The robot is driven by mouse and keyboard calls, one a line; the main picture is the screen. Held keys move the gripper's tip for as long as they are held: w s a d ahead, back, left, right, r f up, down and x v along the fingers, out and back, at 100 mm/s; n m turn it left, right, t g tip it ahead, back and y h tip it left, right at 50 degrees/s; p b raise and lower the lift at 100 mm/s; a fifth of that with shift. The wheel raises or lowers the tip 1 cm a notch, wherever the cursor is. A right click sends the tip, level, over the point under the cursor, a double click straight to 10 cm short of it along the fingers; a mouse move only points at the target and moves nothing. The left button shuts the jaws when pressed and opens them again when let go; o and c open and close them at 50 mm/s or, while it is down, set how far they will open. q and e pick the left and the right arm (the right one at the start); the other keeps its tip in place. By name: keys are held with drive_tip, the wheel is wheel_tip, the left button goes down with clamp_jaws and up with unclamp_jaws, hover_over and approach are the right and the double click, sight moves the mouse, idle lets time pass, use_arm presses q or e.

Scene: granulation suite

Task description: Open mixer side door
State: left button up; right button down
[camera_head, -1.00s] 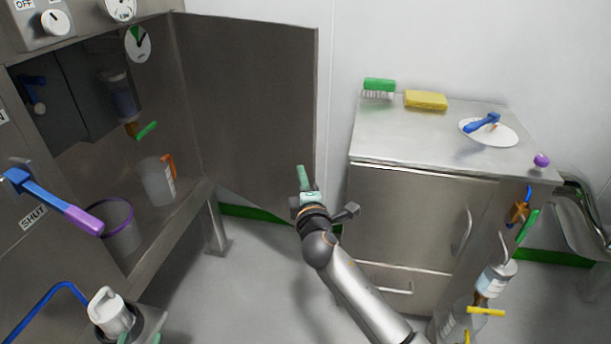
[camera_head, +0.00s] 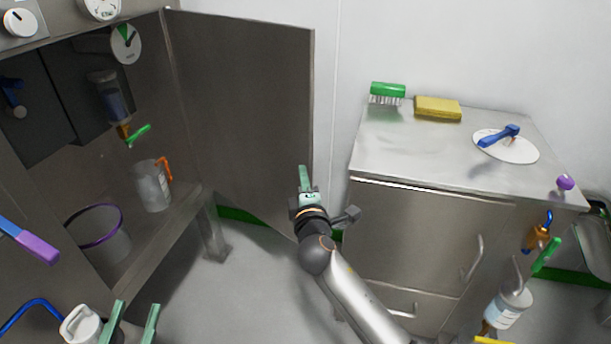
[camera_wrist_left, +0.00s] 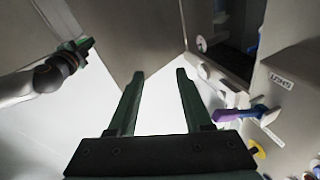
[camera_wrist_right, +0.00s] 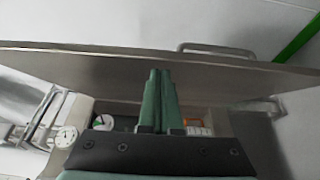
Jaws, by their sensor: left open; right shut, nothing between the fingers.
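The mixer side door (camera_head: 245,120) is a grey metal panel swung wide open to the right of the mixer housing in the head view. In the right wrist view the door (camera_wrist_right: 60,62) spans the picture as a plate, with a bar handle (camera_wrist_right: 215,50) on its far side. My right gripper (camera_head: 303,178) is shut and empty in front of the door's lower free edge; whether it touches is unclear. My left gripper (camera_head: 135,318) is open and empty at the bottom of the head view. In the left wrist view the door (camera_wrist_left: 130,40) stands beyond its fingers.
The open chamber holds a clear jug (camera_head: 152,188) with an orange handle and a purple-rimmed container (camera_head: 105,245). A blue lever with a purple grip (camera_head: 35,245) juts out at left. A steel cabinet (camera_head: 420,225) stands right of the door. Floor between is clear.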

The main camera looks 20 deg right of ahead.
use_arm(q)
drive_tip(key=shift+w+d+r, duration=0.15)
drive_tip(key=shift+w+d, duration=0.05)
drive_tip(key=shift+d, duration=0.2)
use_arm(e)
drive_tip(key=shift+w+d, duration=0.15)
drive_tip(key=shift+d, duration=0.1)
use_arm(q)
wheel_tip(320, 180, down, 3)
drive_tip(key=shift+w+a+n+g+y, duration=0.15)
drive_tip(key=shift+n+g+y, duration=0.15)
drive_tip(key=shift+n+g, duration=0.15)
use_arm(e)
drive_tip(key=w+d, duration=0.2)
drive_tip(key=d, duration=0.1)
drive_tip(key=w+d, duration=0.1)
drive_tip(key=d, duration=0.1)
use_arm(q)
drive_tip(key=shift+r, duration=0.1)
use_arm(e)
drive_tip(key=shift+a, duration=0.1)
